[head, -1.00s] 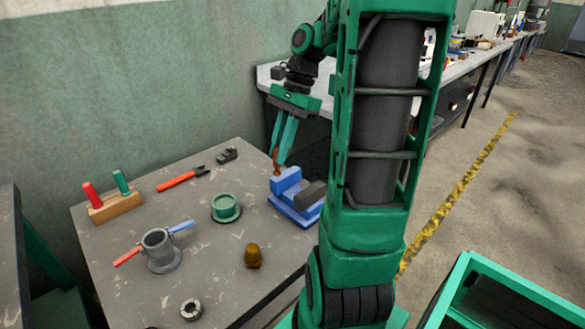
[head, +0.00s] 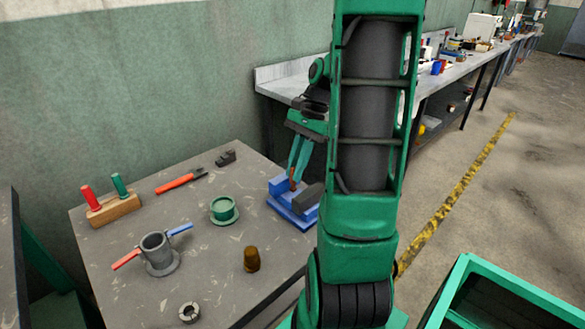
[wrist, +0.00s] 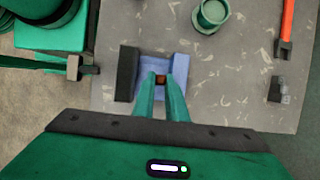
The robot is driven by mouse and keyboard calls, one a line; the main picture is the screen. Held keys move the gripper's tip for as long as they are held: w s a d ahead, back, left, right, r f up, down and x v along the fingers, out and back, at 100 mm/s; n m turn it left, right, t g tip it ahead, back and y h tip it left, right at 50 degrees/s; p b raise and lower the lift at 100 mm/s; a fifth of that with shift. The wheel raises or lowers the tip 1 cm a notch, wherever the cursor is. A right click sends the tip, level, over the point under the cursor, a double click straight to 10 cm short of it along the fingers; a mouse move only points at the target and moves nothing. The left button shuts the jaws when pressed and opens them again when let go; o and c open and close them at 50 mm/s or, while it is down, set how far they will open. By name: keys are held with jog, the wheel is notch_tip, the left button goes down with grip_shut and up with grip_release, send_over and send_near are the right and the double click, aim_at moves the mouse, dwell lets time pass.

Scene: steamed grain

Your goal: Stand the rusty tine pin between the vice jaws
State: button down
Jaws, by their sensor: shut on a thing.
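The blue vice (head: 288,213) stands at the right edge of the grey table, with a blue jaw and a dark jaw. My gripper (head: 294,179) is above the vice, pointing down, its two green fingers shut on the rusty tine pin (head: 292,186). Only a short brown piece of the pin shows below the fingertips, over the gap between the jaws. In the wrist view the pin's reddish end (wrist: 161,79) shows between the fingertips, over the vice (wrist: 180,68). Whether its lower end touches the vice is hidden.
A green flanged cup (head: 224,210), a brown plug (head: 251,259), a grey cup with red and blue handles (head: 157,252), a wooden block with red and green pegs (head: 114,209), red-handled pliers (head: 178,182) and a metal ring (head: 190,312) stand on the table, left of the vice.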

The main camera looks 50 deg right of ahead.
jog(key=shift+f, duration=0.45)
jog(key=shift+f, duration=0.15)
jog(key=c, duration=1.8)
grip_release()
jog(key=shift+o, duration=0.2)
jog(key=shift+w, duration=0.15)
